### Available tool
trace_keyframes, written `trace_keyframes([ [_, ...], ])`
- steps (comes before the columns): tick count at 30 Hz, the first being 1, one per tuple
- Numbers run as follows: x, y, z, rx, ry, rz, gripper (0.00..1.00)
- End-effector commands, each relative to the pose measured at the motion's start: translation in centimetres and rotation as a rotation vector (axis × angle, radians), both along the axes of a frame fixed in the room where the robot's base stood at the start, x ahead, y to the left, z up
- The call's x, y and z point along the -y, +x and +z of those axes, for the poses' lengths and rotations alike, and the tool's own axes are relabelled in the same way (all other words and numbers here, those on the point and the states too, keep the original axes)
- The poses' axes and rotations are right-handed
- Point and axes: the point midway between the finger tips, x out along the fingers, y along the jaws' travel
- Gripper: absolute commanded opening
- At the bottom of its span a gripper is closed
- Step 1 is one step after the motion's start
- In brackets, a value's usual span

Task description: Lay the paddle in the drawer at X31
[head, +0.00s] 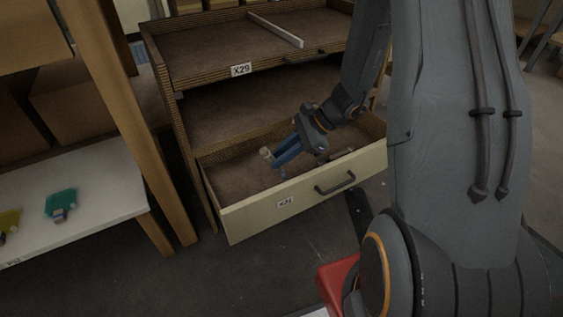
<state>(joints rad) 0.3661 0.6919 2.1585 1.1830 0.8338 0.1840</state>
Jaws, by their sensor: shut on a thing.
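The drawer X31 (235,218) is pulled open at the bottom of the cabinet, with a pale front, a dark handle and a brown floor. My gripper (274,162) has blue fingers and is inside the outline of this drawer, pointing down and to the left. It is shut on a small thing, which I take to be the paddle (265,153). Only a pale end shows by the fingertips, and a bluish bit shows just below; the fingers hide the rest. I cannot tell whether the paddle touches the drawer floor.
Drawer X29 (200,68) above is open too, with a pale strip (275,30) in it. A small thing lies in drawer X31 at the right, partly hidden. A white shelf (110,195) at left holds a teal item (61,204) and a yellow-green one (9,221).

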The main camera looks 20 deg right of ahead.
Motion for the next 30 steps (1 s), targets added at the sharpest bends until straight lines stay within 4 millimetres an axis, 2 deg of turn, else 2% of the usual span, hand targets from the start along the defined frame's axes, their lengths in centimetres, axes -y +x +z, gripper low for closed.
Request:
trace_keyframes([
  [2,0.0,0.0,-1.1,0.0,0.0,0.0,0.0],
  [13,0.0,0.0,-1.3,0.001,0.0,0.001,0.0],
  [14,0.0,0.0,-1.3,0.001,0.0,0.001,0.18],
  [17,0.0,0.0,-1.2,0.001,0.0,0.001,0.35],
  [26,0.0,0.0,-1.1,0.001,0.0,0.001,0.35],
  [30,0.5,-0.1,-0.3,0.002,-0.001,-0.001,0.35],
])
